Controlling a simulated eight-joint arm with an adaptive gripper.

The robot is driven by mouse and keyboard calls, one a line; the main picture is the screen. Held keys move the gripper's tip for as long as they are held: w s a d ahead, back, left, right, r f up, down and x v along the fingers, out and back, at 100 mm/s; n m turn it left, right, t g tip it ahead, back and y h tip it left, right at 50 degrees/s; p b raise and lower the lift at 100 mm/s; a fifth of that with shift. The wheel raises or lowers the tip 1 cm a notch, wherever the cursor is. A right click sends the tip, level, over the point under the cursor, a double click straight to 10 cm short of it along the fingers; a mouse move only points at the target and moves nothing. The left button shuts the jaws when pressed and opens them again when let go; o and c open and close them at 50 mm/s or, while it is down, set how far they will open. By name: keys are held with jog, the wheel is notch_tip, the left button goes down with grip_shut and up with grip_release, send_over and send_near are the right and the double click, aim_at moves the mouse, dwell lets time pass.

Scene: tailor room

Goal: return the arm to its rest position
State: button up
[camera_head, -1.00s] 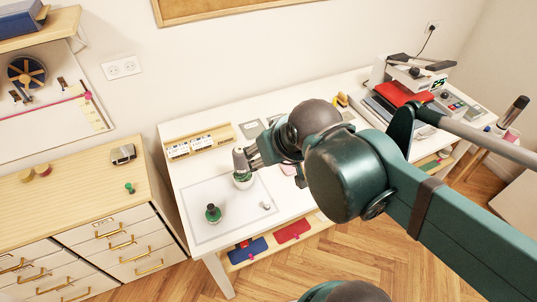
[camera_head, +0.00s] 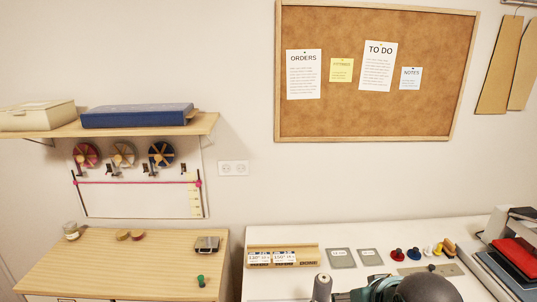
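Only the upper part of my arm (camera_head: 415,287) shows, dark and teal, at the bottom edge in the head view, in front of the white table (camera_head: 285,231). A grey rounded tip (camera_head: 322,288) stands up just left of it, at the gripper end. I cannot tell whether this is part of my gripper or something at it. My gripper's fingertips and whatever is below them are cut off by the bottom edge, so open or shut does not show.
A card holder (camera_head: 284,255), grey squares, several coloured small items and a red-topped press (camera_head: 518,255) stand along the table's back. A wooden cabinet (camera_head: 120,270) is left, under a shelf (camera_head: 120,132). A corkboard (camera_head: 370,115) hangs on the wall.

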notch_tip(320, 180, down, 6)
jog(key=b, duration=0.5)
jog(key=shift+f, duration=0.2)
dwell(0.8)
